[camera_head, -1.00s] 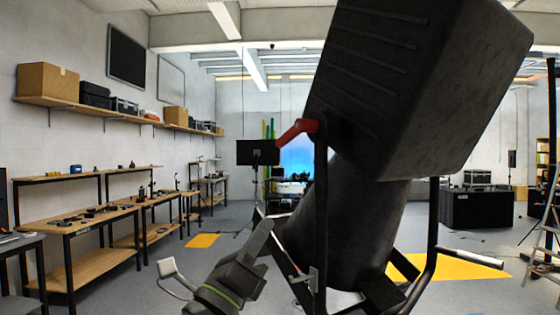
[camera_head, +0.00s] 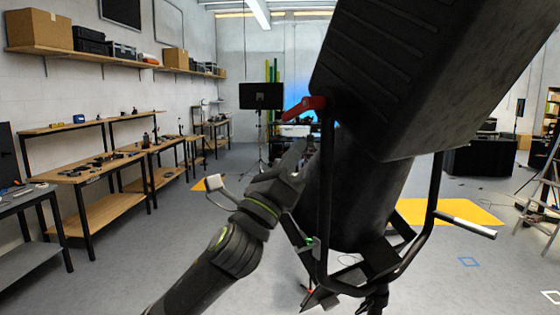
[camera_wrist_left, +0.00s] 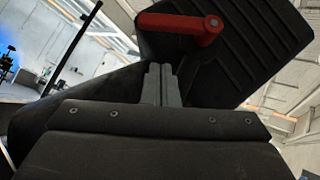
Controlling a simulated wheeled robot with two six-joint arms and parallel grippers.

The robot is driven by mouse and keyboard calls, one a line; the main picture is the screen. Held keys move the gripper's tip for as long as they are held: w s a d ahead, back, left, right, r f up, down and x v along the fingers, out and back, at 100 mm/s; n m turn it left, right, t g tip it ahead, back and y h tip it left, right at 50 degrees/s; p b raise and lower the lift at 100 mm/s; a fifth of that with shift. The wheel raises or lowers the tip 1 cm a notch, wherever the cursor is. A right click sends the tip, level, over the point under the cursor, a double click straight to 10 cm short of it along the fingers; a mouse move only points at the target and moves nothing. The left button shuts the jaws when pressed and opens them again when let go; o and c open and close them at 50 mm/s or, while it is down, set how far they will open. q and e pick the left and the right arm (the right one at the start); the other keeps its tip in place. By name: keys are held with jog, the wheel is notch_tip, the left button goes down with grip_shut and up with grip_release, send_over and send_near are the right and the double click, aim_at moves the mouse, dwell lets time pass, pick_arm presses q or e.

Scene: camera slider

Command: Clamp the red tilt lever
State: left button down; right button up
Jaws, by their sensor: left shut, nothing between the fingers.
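The red tilt lever (camera_head: 303,108) sticks out to the left from the pivot of a big black spotlight (camera_head: 425,75) held in a black yoke (camera_head: 325,200). My left gripper (camera_head: 297,152) is below the lever in the head view, pointing up, apart from it. In the left wrist view the lever (camera_wrist_left: 180,24) lies across the top, with its round hub end at the right. The closed grey fingers (camera_wrist_left: 161,84) point up toward it, with a gap between. The gripper is shut and empty. My right gripper is not in view.
The yoke's side bar and the large lamp body stand close to the right of my left arm. Workbenches (camera_head: 75,175) line the left wall under a shelf (camera_head: 95,58). A monitor on a stand (camera_head: 261,96) is behind. The floor left of the lamp is open.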

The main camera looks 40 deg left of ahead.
aim_at(302, 110)
pick_arm(q)
jog(key=r, duration=0.1)
jog(key=a+r+p, duration=0.1)
jog(key=r, duration=0.1)
jog(key=shift+w+a+r, duration=0.1)
jog(key=shift+a+r, duration=0.05)
jog(key=shift+a, duration=0.05)
